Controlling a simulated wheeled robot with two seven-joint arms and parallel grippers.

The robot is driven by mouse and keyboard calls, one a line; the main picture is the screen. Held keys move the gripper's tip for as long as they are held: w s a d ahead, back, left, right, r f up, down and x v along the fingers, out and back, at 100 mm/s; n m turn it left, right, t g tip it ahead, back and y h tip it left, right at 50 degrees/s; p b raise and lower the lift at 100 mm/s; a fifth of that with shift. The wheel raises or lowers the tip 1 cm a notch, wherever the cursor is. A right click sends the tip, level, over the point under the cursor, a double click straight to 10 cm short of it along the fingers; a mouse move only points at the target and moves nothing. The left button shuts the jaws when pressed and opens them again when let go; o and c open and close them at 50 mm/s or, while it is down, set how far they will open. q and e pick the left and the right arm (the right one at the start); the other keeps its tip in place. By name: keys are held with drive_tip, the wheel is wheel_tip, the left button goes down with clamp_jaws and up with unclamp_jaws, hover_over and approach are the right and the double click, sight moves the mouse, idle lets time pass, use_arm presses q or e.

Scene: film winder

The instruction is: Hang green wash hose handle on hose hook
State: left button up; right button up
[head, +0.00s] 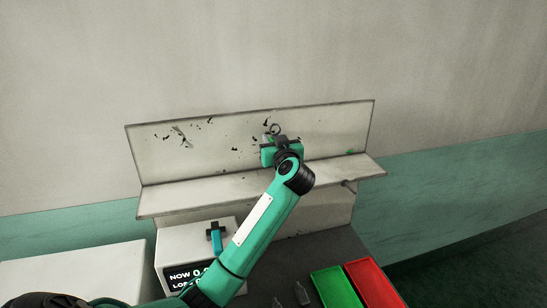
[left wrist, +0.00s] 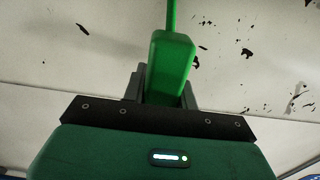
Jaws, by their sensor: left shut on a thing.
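The green wash hose handle (left wrist: 170,65) is a blocky green piece between the fingers of my left gripper (left wrist: 163,88) in the left wrist view. A thin green rod runs up from it out of that picture. In the head view my left gripper (head: 274,136) is in front of the pale back panel, above the ledge, and its own body mostly hides the handle. A small dark ring shape (head: 275,128) shows just above the gripper; I cannot tell if it is the hose hook. My right gripper is not in view.
The pale panel and ledge (head: 165,204) span the back. Below are a white box with a display (head: 180,250) and a blue lever (head: 216,238), a green tray (head: 335,288), a red tray (head: 375,285) and small grey bottles (head: 301,293). A short peg (head: 348,184) sticks out under the ledge's right end.

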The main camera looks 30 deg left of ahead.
use_arm(q)
wheel_tip(320, 180, up, 13)
drive_tip(key=b, duration=0.2)
drive_tip(key=shift+r, duration=0.2)
drive_tip(key=o, duration=0.4)
drive_tip(key=c, duration=0.4)
